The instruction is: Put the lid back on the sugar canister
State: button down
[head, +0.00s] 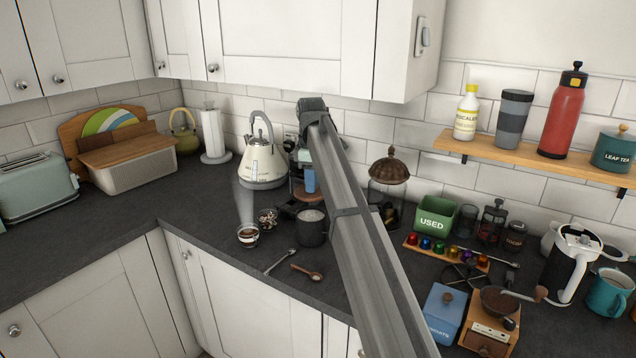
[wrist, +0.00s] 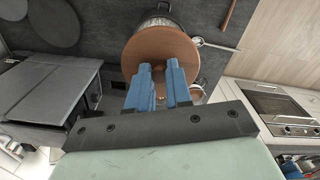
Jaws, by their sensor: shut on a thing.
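The sugar canister (head: 311,230) is a dark, open pot standing on the worktop near its front edge, with pale contents showing at the top. The lid (wrist: 152,50) is a round brown wooden disc. My gripper (wrist: 159,70) has blue fingers shut on the lid. In the head view the gripper (head: 309,180) holds the lid (head: 301,195) above and slightly behind the canister, apart from it. In the wrist view the lid hides most of the canister (wrist: 160,18); only its dark rim and some pale contents show past the lid.
Two small glass jars (head: 248,236) stand left of the canister. A metal spoon (head: 281,261) and a wooden scoop (head: 306,271) lie in front. A cream kettle (head: 262,165) stands behind to the left. A glass jar with a brown domed lid (head: 388,168) is to the right.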

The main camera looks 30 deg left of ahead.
jog(key=shift+f, duration=3.1)
jog(key=shift+f, duration=0.15)
jog(key=c, duration=1)
grip_release()
jog(key=shift+o, duration=0.7)
jog(key=o, duration=0.4)
jog(key=shift+r, duration=3.5)
